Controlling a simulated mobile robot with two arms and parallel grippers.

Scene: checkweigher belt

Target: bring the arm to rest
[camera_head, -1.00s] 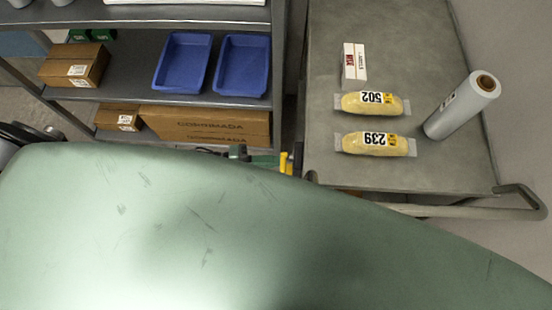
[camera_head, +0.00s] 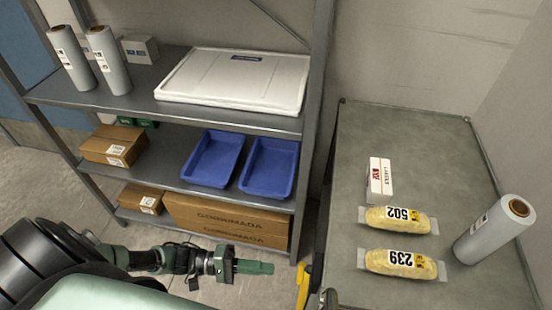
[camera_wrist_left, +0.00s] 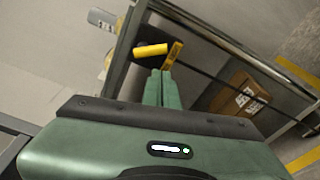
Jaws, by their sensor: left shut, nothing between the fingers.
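My left arm comes in from the lower left of the head view. Its green left gripper (camera_head: 254,267) is shut and empty, pointing right in front of the shelf's lower part. In the left wrist view the two green fingers (camera_wrist_left: 162,88) lie together with nothing between them. Nothing touches the fingertips in the head view. My right gripper is in neither view.
A grey cart (camera_head: 385,150) at right holds two yellow packs (camera_head: 400,262), a small white box (camera_head: 379,180) and a white roll (camera_head: 494,230). A shelf (camera_head: 140,95) holds blue trays (camera_head: 268,167) and cartons (camera_head: 235,219). A yellow part (camera_head: 303,286) stands right of the gripper.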

